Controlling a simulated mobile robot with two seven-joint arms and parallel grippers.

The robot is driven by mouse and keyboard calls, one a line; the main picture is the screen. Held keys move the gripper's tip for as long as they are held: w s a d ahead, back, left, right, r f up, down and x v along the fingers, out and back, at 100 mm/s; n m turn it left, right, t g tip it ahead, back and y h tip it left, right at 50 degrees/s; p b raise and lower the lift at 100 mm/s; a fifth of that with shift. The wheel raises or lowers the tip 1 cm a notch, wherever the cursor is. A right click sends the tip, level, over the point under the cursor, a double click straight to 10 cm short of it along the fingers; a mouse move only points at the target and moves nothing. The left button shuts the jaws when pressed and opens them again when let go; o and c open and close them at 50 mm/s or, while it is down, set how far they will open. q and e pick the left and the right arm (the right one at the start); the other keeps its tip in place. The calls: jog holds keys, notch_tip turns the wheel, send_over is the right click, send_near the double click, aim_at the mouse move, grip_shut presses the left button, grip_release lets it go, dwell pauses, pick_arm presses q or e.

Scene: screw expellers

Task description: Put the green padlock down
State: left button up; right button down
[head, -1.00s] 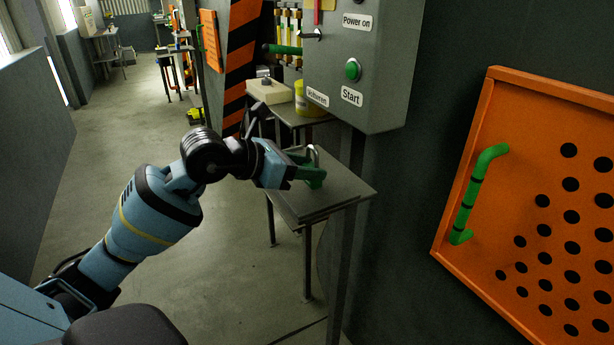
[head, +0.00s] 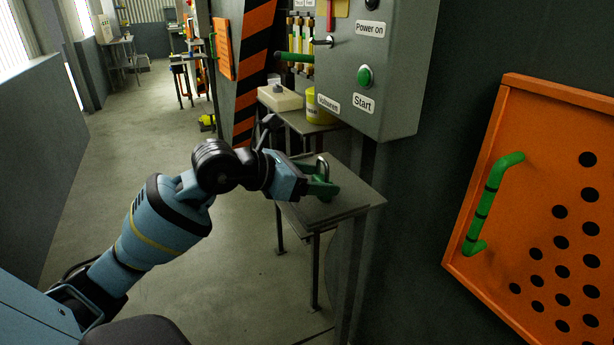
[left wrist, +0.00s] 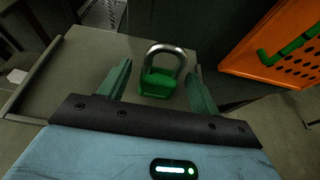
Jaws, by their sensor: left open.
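The green padlock (left wrist: 157,83) with its silver shackle is at the small grey side table (head: 350,200), between the spread fingers of my left gripper (left wrist: 158,88). In the left wrist view gaps show between the padlock and both fingers. In the head view the left gripper (head: 318,180) is over the tabletop and open, and its fingers partly hide the padlock, whose shackle (head: 322,165) shows above them. The padlock's contact with the tabletop is hard to see. My right gripper is not in view.
A grey control box (head: 375,70) with a green start button hangs just behind the table. An orange perforated panel (head: 530,190) with a green handle is at the right. A yellow container (head: 312,100) stands on another table behind. Open floor (head: 120,150) lies to the left.

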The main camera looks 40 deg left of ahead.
pick_arm(q)
jog(key=shift+r, duration=0.25)
jog(key=b+v, duration=0.1)
jog(key=v, duration=1.1)
jog(key=shift+d, duration=0.1)
dwell(0.4)
dwell(0.8)
dwell(0.8)
jog(key=shift+o, duration=0.5)
